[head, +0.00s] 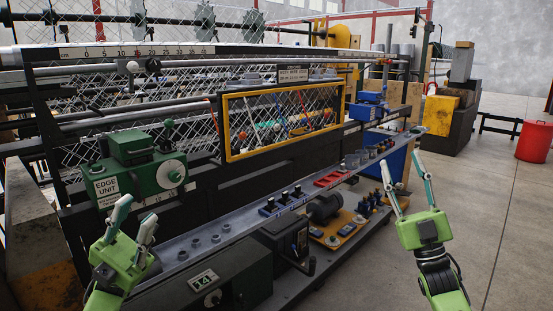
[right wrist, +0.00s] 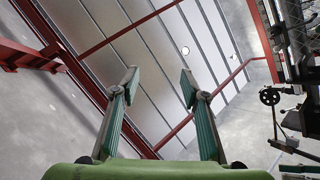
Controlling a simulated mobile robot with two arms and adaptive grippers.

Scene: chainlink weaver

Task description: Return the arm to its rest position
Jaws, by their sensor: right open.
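My right gripper (head: 403,168) is raised at the right of the head view, in front of the machine's right end. Its two fingers stand apart with nothing between them. In the right wrist view the same gripper (right wrist: 159,82) points up toward the roof, open and empty. My left gripper (head: 137,211) is at the lower left of the head view, in front of the green edge unit (head: 144,170). Its fingers point up, stand apart and hold nothing that I can see.
The chainlink weaving machine (head: 190,150) fills the left and middle, with a yellow-framed mesh window (head: 228,128). A grey shelf (head: 232,226) with small parts runs along its front. A red bin (head: 534,141) stands far right. The floor (head: 490,205) at right is clear.

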